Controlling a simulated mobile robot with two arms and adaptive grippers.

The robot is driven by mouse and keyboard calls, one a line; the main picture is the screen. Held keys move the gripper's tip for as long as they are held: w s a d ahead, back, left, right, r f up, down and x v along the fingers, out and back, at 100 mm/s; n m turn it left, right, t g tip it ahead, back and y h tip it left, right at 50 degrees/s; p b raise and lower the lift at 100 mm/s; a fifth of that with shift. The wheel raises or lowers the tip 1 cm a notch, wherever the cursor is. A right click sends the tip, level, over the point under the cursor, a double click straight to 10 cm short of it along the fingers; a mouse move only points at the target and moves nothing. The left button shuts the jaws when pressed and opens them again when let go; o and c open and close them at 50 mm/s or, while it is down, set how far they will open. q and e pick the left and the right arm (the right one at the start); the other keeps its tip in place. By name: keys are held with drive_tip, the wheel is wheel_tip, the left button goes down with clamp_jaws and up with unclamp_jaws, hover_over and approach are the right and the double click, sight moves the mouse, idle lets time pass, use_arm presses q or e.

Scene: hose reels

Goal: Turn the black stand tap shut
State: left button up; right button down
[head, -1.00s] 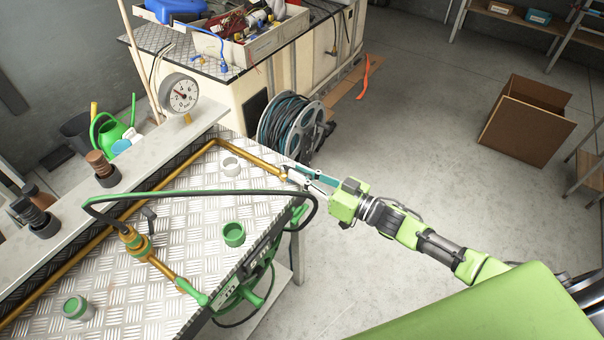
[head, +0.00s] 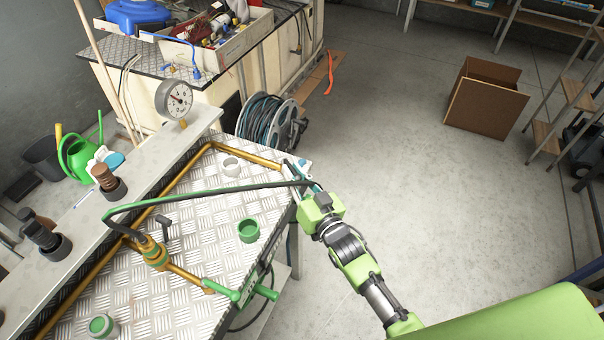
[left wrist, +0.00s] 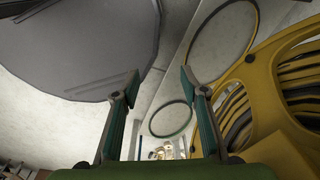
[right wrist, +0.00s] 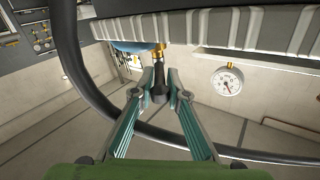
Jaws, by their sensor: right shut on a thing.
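In the right wrist view, my right gripper (right wrist: 160,78) has its fingertips closed around a black upright part, which looks like the black stand tap (right wrist: 160,90). A brass fitting (right wrist: 157,52) is just above it. In the head view, my right gripper (head: 302,178) is at the table's far right corner, by the end of the brass pipe (head: 250,154). The tap is hidden there by the gripper and hose. My left gripper (left wrist: 159,82) shows only in the left wrist view, with its fingers apart and nothing between them.
A black and green hose (head: 215,190) arches over the patterned metal table (head: 195,245) towards the right gripper. A hose reel (head: 268,125) stands behind.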

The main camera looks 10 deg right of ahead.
drive_tip(key=shift+a+m+h, duration=0.25)
drive_tip(key=shift+m+h, duration=0.35)
drive_tip(key=shift+h, duration=0.6)
drive_tip(key=c, duration=2.1)
unclamp_jaws()
drive_tip(key=s+d, duration=0.1)
drive_tip(key=s, duration=1.1)
drive_tip(key=shift+d, duration=0.25)
